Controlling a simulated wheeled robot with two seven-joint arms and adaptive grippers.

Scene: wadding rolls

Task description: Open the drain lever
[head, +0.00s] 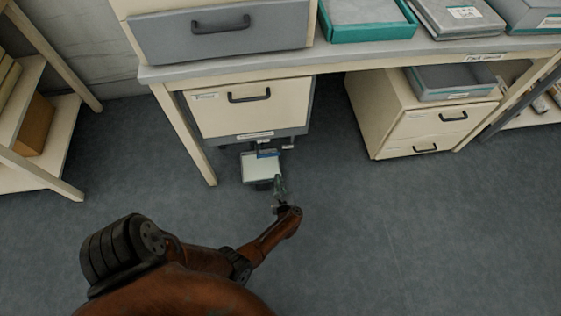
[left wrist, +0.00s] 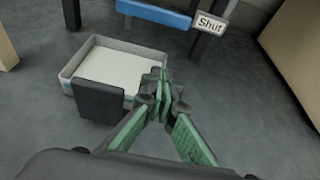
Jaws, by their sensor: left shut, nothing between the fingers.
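The drain lever is a blue bar (head: 268,154) under the cabinet below the bench. In the left wrist view the blue bar (left wrist: 153,13) runs across the top, beside a small plate reading "Shut" (left wrist: 210,22). My left gripper (head: 279,180) is low in front of the cabinet, to the right of the tray and on the near side of the lever. In the left wrist view its green-padded fingers (left wrist: 163,76) are closed together and empty, apart from the bar. My right gripper is not in view.
A shallow pale tray (head: 262,170) lies beneath the lever; a dark grey panel (left wrist: 100,102) stands at its near side. The cabinet drawer (head: 246,109) is above. A bench leg (head: 187,135) stands left, a drawer unit (head: 391,127) right.

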